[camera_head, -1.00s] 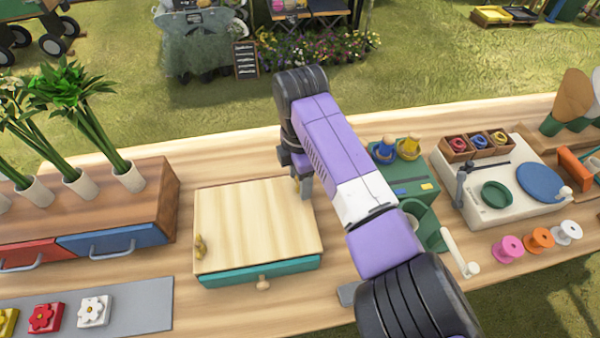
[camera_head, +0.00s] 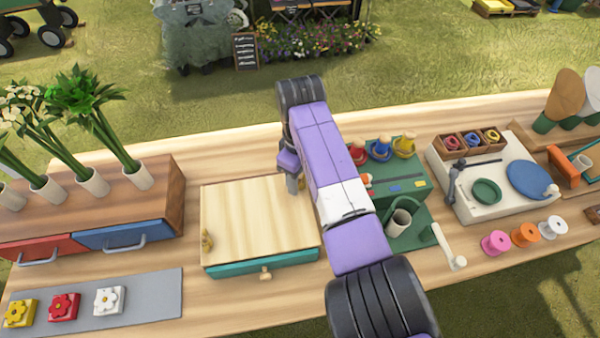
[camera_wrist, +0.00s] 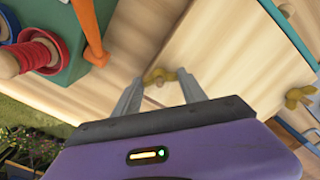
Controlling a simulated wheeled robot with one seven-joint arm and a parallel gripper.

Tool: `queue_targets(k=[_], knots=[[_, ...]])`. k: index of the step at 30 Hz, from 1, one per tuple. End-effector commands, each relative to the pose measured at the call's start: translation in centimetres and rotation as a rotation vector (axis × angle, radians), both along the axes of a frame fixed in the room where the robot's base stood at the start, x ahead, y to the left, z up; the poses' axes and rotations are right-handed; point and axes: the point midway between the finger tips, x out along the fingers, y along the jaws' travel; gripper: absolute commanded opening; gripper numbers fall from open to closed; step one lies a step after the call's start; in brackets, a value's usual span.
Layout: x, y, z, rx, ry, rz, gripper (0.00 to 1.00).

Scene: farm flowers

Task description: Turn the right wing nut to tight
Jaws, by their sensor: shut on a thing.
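The right wing nut (camera_wrist: 160,76) is brass coloured and lies between my fingertips in the wrist view, at the edge of a pale wooden lid. My gripper (camera_wrist: 158,84) is shut on it, one finger at each side. In the head view my gripper (camera_head: 293,186) is over the right side of the lid (camera_head: 245,220), and the nut is hidden behind it. The left wing nut (camera_head: 207,240) stands at the lid's left edge; it also shows in the wrist view (camera_wrist: 298,96). I cannot tell how tight either nut is.
Below the lid is a teal drawer (camera_head: 262,262) with a wooden knob. To the right stands a green box (camera_head: 400,183) with coloured knobs on top, close to my arm. A wooden flower stand (camera_head: 165,195) with drawers is at the left.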

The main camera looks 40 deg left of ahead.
Motion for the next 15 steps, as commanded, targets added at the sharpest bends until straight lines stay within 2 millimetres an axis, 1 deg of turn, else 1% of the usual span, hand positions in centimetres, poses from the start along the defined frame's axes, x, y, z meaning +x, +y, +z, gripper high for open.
queue_targets(k=[1,15], knots=[[0.07,-0.02,0.26,0.000,-0.001,-0.044,0.09],[0.07,-0.08,0.20,-0.001,-0.001,-0.491,0.09]])
